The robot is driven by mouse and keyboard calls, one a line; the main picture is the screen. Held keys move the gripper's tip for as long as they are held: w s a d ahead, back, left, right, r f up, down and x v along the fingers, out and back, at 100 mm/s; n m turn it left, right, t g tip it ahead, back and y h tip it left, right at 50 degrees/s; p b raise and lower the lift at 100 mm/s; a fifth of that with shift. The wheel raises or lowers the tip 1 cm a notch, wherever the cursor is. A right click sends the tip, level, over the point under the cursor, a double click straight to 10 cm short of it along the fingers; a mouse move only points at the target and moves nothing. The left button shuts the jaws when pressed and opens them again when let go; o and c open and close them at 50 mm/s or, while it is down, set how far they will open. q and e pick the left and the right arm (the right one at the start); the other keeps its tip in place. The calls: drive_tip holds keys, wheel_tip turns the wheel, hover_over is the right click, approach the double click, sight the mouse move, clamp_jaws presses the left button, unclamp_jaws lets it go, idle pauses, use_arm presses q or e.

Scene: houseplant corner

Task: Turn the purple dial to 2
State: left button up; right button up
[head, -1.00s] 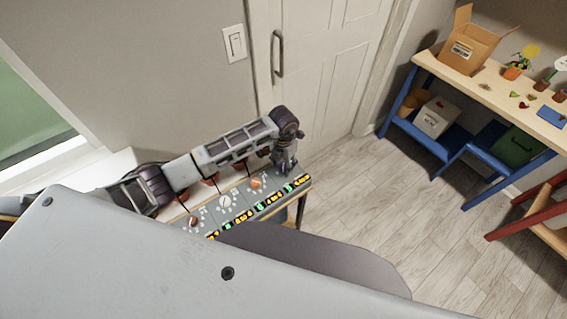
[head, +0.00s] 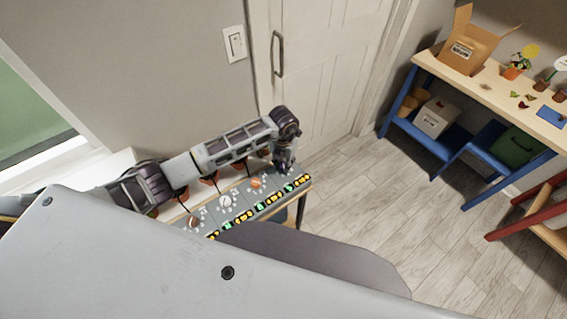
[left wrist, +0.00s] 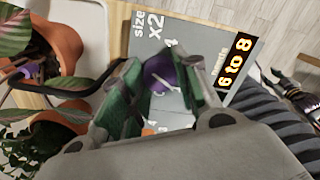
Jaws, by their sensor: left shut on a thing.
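The purple dial (left wrist: 160,74) sits on the grey panel (left wrist: 183,36), in the left wrist view. My left gripper (left wrist: 157,78) is shut on it, with one green-padded finger on each side. The fingers hide much of the dial and its scale, so I cannot read its setting. "size x2" is printed beside it. In the head view, my left gripper (head: 283,164) is over the far right end of the panel (head: 243,199) and hides the dial there. My right gripper is not in view.
An orange dial (head: 256,183), a white dial (head: 225,201) and a reddish-brown dial (head: 194,221) line the panel. Potted plants (left wrist: 60,50) stand close beside the gripper. A lit display (left wrist: 236,62) reads "6 to 8". A wooden-topped table (head: 480,84) stands farther right, beyond open floor.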

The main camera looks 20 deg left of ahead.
sight(283, 165)
use_arm(q)
drive_tip(key=shift+n, duration=2.8)
drive_tip(key=shift+p, duration=0.3)
drive_tip(key=o, duration=1.1)
drive_tip(key=shift+r, duration=0.1)
drive_tip(key=shift+r, duration=5.9)
drive_tip(key=shift+f, duration=0.1)
